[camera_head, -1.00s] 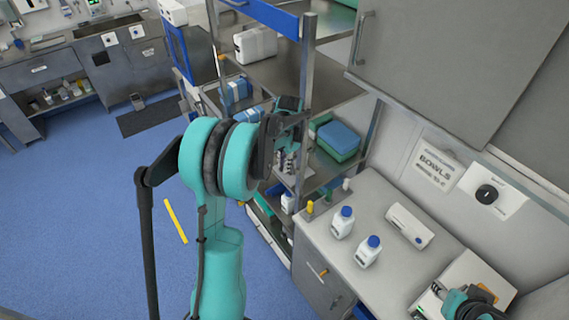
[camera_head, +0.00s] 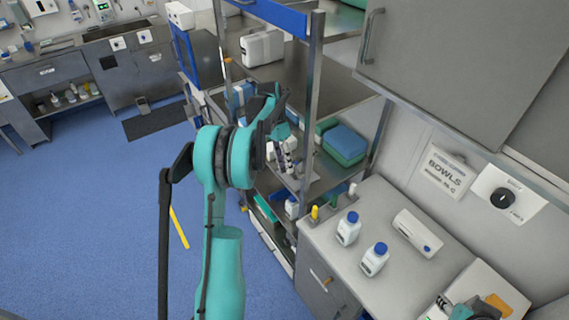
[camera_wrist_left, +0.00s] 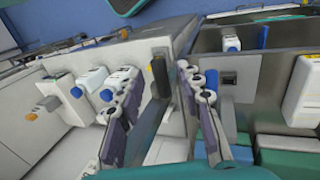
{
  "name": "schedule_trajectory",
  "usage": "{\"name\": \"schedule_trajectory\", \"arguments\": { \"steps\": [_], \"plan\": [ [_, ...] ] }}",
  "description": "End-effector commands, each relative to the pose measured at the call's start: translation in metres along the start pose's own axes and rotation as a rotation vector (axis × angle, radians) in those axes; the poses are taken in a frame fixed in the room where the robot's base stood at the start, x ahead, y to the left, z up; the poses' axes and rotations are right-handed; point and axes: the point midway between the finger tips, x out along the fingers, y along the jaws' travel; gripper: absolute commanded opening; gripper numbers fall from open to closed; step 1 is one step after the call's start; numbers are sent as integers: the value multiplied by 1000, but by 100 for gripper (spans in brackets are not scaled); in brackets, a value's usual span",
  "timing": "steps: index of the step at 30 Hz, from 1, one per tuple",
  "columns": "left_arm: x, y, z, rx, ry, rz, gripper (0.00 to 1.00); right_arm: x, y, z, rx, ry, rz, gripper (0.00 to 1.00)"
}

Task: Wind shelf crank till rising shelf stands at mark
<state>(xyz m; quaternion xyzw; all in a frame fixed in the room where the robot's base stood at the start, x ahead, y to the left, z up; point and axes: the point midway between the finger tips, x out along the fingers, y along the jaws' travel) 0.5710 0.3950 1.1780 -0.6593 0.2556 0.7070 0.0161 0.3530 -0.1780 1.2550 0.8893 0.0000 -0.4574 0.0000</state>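My left gripper (camera_head: 284,160) hangs in front of the open metal shelf rack (camera_head: 316,80), left of the counter. In the left wrist view its two fingers (camera_wrist_left: 160,95) are spread apart, with nothing clearly held between them. A dark block with a yellow edge (camera_wrist_left: 158,72) shows beyond the gap; I cannot tell whether it is the crank. A small yellow knob (camera_head: 314,213) stands at the counter's left edge. Which shelf rises, and its mark, I cannot make out. My right gripper (camera_head: 475,310) is partly cut off at the bottom right, its fingers unclear.
Two white bottles with blue caps (camera_head: 348,228) (camera_head: 374,259) and a white device (camera_head: 418,233) stand on the counter (camera_head: 385,205). A blue-and-green box (camera_head: 345,145) lies in the rack. A wall cabinet (camera_head: 460,70) overhangs. The blue floor (camera_head: 90,220) at left is open.

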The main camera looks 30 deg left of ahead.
Motion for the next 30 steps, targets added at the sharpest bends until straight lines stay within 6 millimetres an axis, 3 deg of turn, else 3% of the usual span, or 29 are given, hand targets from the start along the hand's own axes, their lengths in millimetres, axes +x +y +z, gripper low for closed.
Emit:
{"name": "schedule_trajectory", "arguments": {
  "steps": [6, 10, 21, 30],
  "plan": [
    [-1, 0, 0, 0, 0, -1, 36, 0, 0, 0, 0, 0, 0, 40],
    [-12, 0, 0, -1, 0, -1, 36, 0, 0, 0, 0, 0, 0, 40],
    [-90, 0, 0, -1, 0, 0, 36, 0, 0, 0, 0, 0, 0, 40],
    [-119, 0, 0, 0, 0, 0, 36, 0, 0, 0, 0, 0, 0, 40]
  ]
}}
